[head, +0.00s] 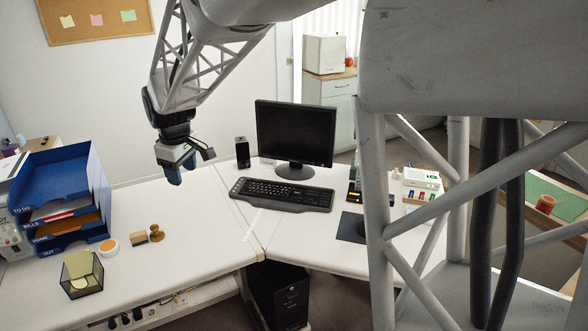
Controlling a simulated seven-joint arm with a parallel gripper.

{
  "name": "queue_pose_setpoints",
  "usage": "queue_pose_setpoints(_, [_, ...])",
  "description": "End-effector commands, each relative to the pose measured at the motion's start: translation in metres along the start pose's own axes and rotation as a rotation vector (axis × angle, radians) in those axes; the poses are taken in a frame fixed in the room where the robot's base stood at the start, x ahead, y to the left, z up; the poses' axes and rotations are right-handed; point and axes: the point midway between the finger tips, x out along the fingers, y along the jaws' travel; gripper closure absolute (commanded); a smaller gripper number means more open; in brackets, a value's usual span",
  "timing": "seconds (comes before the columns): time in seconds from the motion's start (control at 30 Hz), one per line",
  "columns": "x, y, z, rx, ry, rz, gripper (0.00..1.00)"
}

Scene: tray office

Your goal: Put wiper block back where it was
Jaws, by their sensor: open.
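My gripper (171,176) hangs above the left desk, pointing down, with its jaws open. Its tip looks blue; the view is too small to show the two fingers apart. A small tan wooden block (138,239), which looks like the wiper block, lies on the desk below and to the left of my gripper. It is clear of my gripper. A brown wooden stamp (156,234) stands close to the right of the block.
A round white and orange item (109,247) lies left of the block. A dark clear box (82,275) and the blue letter trays (62,190) stand farther left. A keyboard (282,193) and monitor (295,133) are to the right. The desk (185,215) under my gripper is clear.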

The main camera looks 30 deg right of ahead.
Motion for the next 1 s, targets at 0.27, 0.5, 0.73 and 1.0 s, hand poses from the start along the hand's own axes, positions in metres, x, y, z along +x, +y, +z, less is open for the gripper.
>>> queue_pose_setpoints(0.27, [-0.034, -0.029, 0.071, 0.157, 0.021, 0.020, 0.43])
queue_pose_setpoints(0.5, [-0.051, -0.057, 0.130, 0.295, 0.036, 0.032, 0.43])
queue_pose_setpoints(0.73, [-0.060, -0.088, 0.184, 0.424, 0.052, 0.043, 0.43])
queue_pose_setpoints(1.0, [-0.061, -0.126, 0.246, 0.577, 0.073, 0.055, 0.43])
